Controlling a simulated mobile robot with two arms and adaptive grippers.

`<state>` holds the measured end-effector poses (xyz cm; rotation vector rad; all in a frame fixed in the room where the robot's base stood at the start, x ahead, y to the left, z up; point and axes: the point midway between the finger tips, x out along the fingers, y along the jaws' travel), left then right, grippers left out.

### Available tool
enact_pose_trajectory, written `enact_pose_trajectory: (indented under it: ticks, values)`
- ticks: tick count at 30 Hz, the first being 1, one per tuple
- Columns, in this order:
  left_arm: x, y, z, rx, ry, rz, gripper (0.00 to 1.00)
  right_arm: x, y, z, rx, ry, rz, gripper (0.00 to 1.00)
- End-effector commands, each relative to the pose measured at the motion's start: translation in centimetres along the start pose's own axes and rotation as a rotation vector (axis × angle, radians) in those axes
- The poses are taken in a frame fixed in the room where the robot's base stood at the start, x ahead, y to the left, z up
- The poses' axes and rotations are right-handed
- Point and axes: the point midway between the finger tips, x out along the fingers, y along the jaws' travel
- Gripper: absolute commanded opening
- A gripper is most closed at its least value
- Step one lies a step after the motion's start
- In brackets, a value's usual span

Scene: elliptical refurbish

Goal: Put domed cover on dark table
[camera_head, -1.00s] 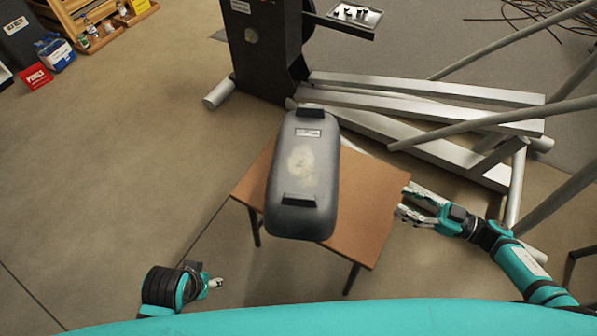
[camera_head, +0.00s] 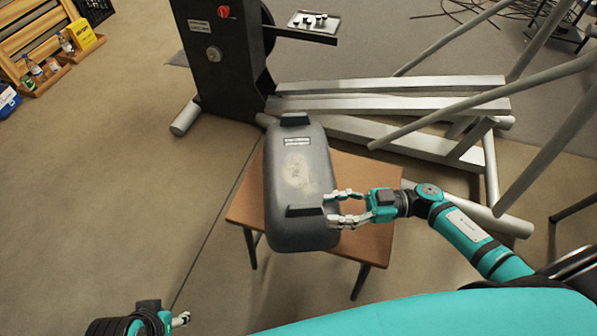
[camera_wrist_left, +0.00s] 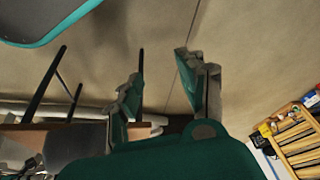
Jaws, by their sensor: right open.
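The domed cover (camera_head: 300,175) is a long grey shell with a black handle block at each end. It lies dome up over the brown wooden table (camera_head: 365,205), which has dark legs, and overhangs its near edge. The tabletop looks mid-brown; no darker table shows. My right gripper (camera_head: 328,207) is open, its fingers at the cover's near right side by the near black handle; I cannot tell whether they touch. My left gripper (camera_head: 184,319) is low at the left, away from the cover. In the left wrist view its fingers (camera_wrist_left: 160,70) are apart and empty.
A black machine frame (camera_head: 222,65) with grey beams (camera_head: 400,105) stands behind the table. A small tray (camera_head: 315,22) sits at the top. Slanted grey poles (camera_head: 545,130) are at the right. A wooden rack (camera_head: 40,50) is far left. Left floor is clear.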

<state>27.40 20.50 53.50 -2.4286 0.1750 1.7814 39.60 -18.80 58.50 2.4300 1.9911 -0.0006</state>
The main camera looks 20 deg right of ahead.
Motion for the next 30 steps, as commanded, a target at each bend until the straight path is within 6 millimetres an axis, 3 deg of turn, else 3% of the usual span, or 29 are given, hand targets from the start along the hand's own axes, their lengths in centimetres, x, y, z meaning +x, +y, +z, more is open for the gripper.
enact_pose_trajectory:
  ticks: [11,18,26,30]
  values:
    - [-0.3,0.0,0.3,-0.001,-0.007,0.000,0.40,3.6,0.4,-0.5,-0.003,0.004,0.001,0.42]
    - [-1.8,0.0,0.0,-0.002,0.014,-0.001,0.40,6.7,0.7,-0.8,0.000,0.002,0.001,0.42]
    - [-1.6,0.0,0.1,-0.002,0.008,-0.001,0.40,7.0,0.7,-0.8,0.000,-0.001,0.002,0.42]
    - [-1.6,-0.1,0.1,-0.002,0.007,-0.001,0.40,7.0,0.7,-0.8,0.000,0.000,0.002,0.27]
